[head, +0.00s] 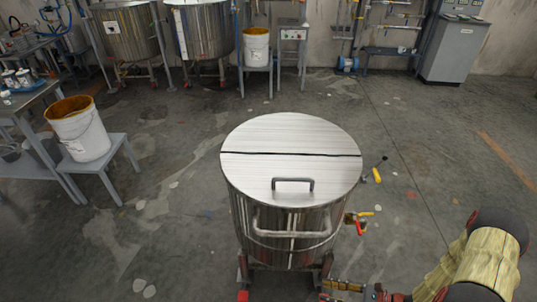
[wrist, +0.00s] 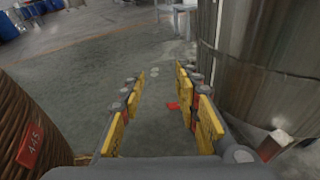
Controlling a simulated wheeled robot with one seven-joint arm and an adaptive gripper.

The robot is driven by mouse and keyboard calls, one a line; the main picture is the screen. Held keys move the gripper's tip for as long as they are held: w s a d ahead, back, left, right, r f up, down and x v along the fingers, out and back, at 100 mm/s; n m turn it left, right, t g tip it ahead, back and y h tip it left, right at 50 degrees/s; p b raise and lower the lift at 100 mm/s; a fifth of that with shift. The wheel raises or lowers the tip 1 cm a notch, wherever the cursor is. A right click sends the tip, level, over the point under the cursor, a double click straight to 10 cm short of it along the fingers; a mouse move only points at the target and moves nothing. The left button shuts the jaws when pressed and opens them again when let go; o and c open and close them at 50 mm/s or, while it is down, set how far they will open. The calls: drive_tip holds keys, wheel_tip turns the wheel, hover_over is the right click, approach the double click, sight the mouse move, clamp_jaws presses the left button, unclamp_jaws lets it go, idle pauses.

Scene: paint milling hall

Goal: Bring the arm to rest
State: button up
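My gripper (wrist: 158,76) is open and empty in the wrist view, with its two yellow-padded fingers apart and only grey floor between them. In the head view my arm comes in at the lower right under a tan cover, and part of my gripper (head: 345,290) shows at the bottom edge, low beside the steel vat (head: 270,222). The vat also fills the right side of the wrist view (wrist: 262,65), close to the right finger. I cannot tell whether they touch.
A bucket (head: 80,130) stands on a stool at left. Open vats (head: 203,30) and a grey cabinet (head: 453,48) line the back.

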drive_tip(key=s+d+r+n+g+h+p, duration=0.1)
drive_tip(key=s+r+n+g+h, duration=0.1)
drive_tip(key=r+n+h, duration=0.5)
drive_tip(key=s+d+r+n+g+h+p, duration=0.1)
drive_tip(key=s+d+r+n+g, duration=0.2)
drive_tip(key=r, duration=0.7)
drive_tip(key=s+r+n+g+h+p, duration=0.1)
drive_tip(key=s+r+n+g+h, duration=0.15)
drive_tip(key=r+n, duration=0.55)
drive_tip(key=a+r+n+t+h+p, duration=0.1)
drive_tip(key=a+r+n+t+h, duration=0.1)
drive_tip(key=r, duration=0.9)
drive_tip(key=s+a+r+n+t+h+p, duration=0.1)
drive_tip(key=a+r+n+t+h, duration=0.1)
drive_tip(key=r+t, duration=0.4)
wheel_tip(320, 180, up, 6)
drive_tip(key=shift+a+f+n, duration=0.1)
drive_tip(key=shift+a+n, duration=0.5)
drive_tip(key=shift+a, duration=0.45)
